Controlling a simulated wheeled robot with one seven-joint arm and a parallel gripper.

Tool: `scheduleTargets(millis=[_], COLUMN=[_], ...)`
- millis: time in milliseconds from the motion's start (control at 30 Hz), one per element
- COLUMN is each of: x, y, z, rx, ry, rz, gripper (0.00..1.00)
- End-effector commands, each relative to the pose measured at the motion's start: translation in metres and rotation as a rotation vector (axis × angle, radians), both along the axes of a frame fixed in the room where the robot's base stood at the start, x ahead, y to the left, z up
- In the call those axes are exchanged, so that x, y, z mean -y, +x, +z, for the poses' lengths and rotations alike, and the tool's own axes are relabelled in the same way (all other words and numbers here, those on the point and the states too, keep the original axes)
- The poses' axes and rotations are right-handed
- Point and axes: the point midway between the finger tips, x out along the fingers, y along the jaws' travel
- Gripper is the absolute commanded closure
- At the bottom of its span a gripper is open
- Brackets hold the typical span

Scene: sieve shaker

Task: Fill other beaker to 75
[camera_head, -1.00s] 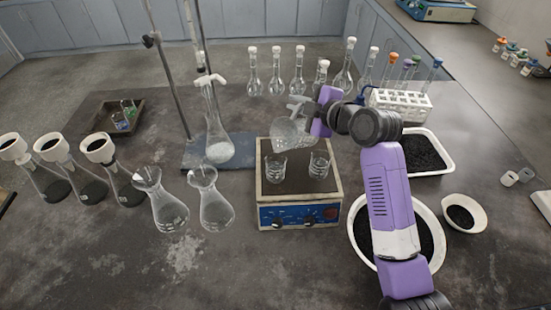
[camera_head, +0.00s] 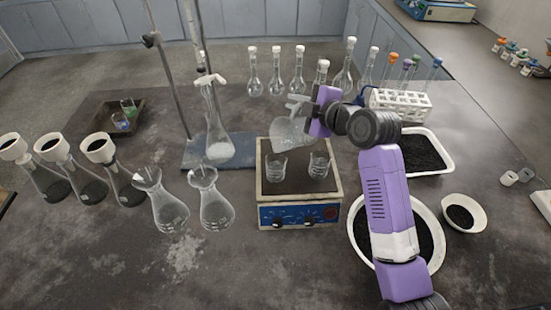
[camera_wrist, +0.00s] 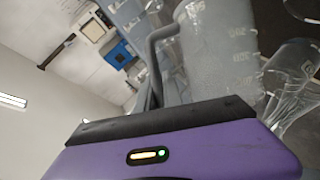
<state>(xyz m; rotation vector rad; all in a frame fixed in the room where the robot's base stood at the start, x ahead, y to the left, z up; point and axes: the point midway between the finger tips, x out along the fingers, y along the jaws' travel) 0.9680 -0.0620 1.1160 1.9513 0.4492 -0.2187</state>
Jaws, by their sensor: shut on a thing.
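A clear glass vessel with printed volume marks (camera_head: 290,130) is held tilted above the back of the hot plate (camera_head: 326,187). It also shows close up in the wrist view (camera_wrist: 218,50). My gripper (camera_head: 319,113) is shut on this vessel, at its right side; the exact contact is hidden. Two small clear beakers stand upright on the plate under it, the left beaker (camera_head: 275,168) and the right beaker (camera_head: 319,165). Their fill levels are too small to read. I cannot make out a stream of liquid.
A flask on a stand (camera_head: 218,140) is left of the hot plate. Two flasks (camera_head: 216,208) stand at its front left. Volumetric flasks (camera_head: 299,75) line the back. A white tube rack (camera_head: 399,104) and a large white bowl (camera_head: 433,214) are at right.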

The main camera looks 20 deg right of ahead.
Motion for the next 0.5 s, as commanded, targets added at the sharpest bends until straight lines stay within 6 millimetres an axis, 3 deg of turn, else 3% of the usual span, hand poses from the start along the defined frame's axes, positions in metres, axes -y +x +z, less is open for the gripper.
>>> scheduleTargets(millis=[500], x=[-0.0019], y=[-0.0008], z=[0.0037], rx=[0.013], ry=[-0.024], rz=[0.000], gripper=[1.00])
